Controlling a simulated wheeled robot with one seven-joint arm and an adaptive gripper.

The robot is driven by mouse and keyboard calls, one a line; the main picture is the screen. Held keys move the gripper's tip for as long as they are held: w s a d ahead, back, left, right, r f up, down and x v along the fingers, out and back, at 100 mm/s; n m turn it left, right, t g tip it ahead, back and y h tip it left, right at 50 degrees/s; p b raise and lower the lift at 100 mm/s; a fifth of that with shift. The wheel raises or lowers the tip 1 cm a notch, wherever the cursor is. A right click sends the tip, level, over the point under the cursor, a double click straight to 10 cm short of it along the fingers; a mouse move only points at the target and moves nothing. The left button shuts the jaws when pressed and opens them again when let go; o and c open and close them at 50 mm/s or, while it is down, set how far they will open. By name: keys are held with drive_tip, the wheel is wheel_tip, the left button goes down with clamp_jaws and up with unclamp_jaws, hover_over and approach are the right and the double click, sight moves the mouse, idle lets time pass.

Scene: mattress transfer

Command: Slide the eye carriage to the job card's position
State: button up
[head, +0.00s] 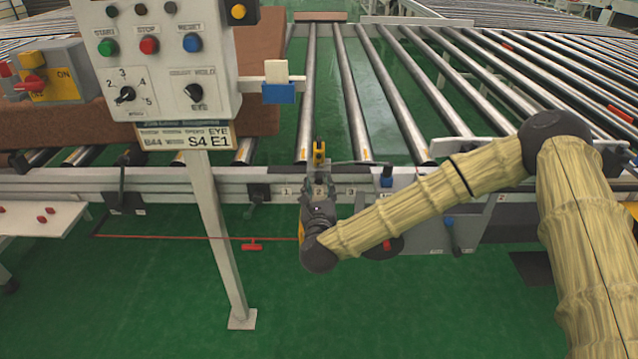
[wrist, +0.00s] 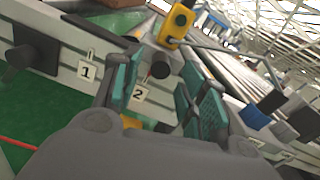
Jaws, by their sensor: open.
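The eye carriage (head: 319,152) carries a yellow eye block and stands on the conveyor's front rail, in line with the 2 label. The wrist view shows its yellow block (wrist: 176,24) and a dark round knob (wrist: 160,69) below, near the 2 label (wrist: 139,94). The 1 label (head: 286,191) is to the left. My gripper (head: 319,184) is in front of the rail below the carriage. Its teal fingers (wrist: 163,80) are apart, with the knob seen between them; contact cannot be told.
The control panel (head: 155,60) stands on a post (head: 222,240) at the left. A brown mattress (head: 235,60) lies behind it. A red cord (head: 180,237) runs low before the rail. Metal rollers (head: 350,90) stretch behind. A blue-topped knob (head: 386,177) is to the right.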

sight(319, 171)
drive_tip(key=shift+w, duration=1.2)
clamp_jaws()
